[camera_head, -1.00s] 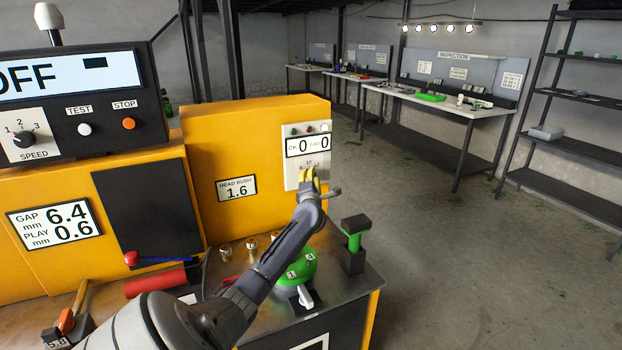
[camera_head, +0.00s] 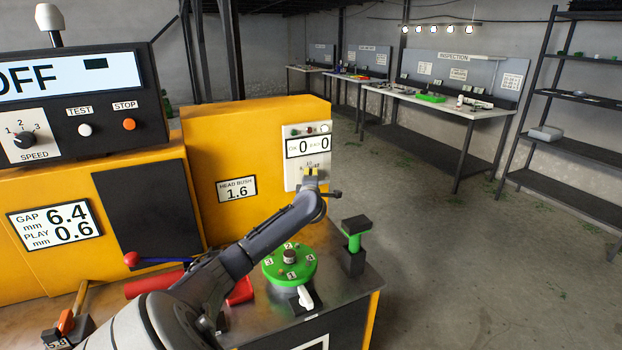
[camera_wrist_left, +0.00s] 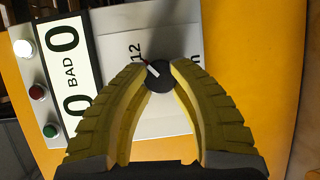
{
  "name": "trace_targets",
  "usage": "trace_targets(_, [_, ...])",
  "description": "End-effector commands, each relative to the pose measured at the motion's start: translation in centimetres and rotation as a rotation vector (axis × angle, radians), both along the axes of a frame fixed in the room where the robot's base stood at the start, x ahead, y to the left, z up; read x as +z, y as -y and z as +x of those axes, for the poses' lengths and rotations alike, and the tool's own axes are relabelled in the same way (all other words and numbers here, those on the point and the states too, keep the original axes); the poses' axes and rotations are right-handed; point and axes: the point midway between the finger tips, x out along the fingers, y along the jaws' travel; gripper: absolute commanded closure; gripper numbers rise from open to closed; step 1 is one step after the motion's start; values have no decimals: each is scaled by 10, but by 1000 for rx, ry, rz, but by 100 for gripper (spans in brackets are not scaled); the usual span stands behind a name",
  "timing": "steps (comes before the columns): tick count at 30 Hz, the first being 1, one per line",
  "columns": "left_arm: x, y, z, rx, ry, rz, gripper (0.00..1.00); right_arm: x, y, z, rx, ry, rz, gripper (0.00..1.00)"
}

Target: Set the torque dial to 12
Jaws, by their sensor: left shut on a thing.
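The torque dial is a small dark round knob (camera_wrist_left: 160,82) on a pale panel (camera_wrist_left: 185,30); a white pointer with a red mark shows on it, pointing toward the side of the printed 12. Other scale marks are hidden by the fingers. My left gripper (camera_wrist_left: 160,68) has its yellow fingertips closed on either side of the knob. In the head view the left gripper (camera_head: 311,175) is at the lower part of the panel (camera_head: 292,174), below the counter display, and covers the dial. My right gripper is not in view.
A red-knobbed lever (camera_head: 131,259) is at left. The floor at right is clear.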

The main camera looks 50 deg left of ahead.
Motion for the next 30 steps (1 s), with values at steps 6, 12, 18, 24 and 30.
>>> trace_targets(6, [1,-1,0,0,0,1,100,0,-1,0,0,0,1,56])
trace_targets(12, [1,0,0,0,0,1,60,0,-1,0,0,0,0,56])
trace_targets(18, [0,0,0,0,1,1,43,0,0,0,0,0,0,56])
trace_targets(24, [0,0,0,0,1,1,43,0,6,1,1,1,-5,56])
trace_targets(30, [1,9,-7,-1,1,3,43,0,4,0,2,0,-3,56])
